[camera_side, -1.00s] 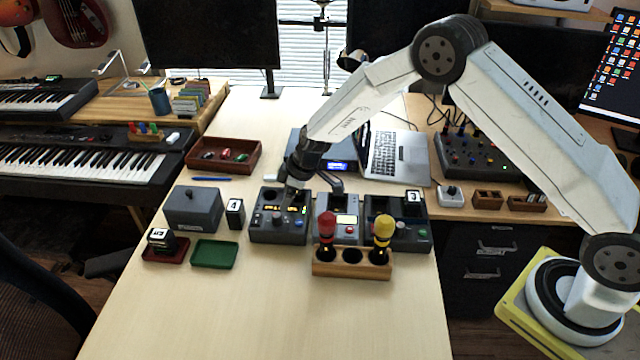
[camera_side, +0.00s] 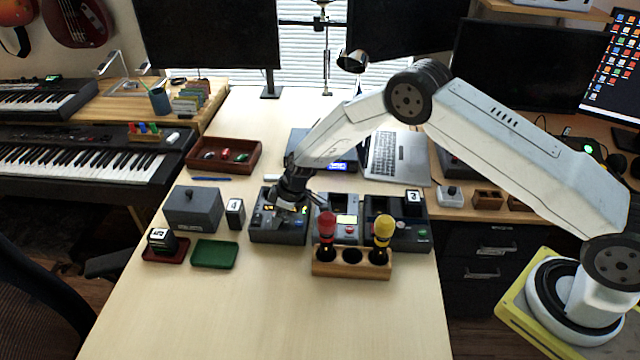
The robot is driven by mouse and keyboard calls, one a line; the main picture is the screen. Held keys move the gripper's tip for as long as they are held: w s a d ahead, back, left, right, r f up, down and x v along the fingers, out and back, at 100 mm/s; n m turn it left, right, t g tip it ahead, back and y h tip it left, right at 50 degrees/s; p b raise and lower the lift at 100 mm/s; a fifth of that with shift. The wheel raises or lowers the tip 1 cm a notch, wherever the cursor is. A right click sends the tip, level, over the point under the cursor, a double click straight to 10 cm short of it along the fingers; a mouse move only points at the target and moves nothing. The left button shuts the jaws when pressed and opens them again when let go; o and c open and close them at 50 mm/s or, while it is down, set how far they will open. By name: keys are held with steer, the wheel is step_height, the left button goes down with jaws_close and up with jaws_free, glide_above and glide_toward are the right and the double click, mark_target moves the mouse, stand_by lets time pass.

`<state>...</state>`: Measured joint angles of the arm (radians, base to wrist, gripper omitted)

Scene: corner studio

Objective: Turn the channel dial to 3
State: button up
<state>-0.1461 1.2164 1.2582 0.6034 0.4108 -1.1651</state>
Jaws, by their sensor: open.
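The dark grey device (camera_side: 262,236) with small knobs and lit amber readouts stands on the table, left in the row of devices. My gripper (camera_side: 280,212) is right over its panel, pointing down, with open jaws. The gripper covers much of the panel. I cannot tell which knob is the channel dial, where it points, or whether the fingers touch it.
A wooden holder (camera_side: 350,268) with a red-topped and a yellow-topped tool stands in front of the devices. Left are a grey box (camera_side: 193,208), a number 4 block (camera_side: 235,212) and a green tray (camera_side: 214,254). The front table is clear.

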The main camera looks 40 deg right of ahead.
steer(key=shift+f, duration=0.15)
jaws_close()
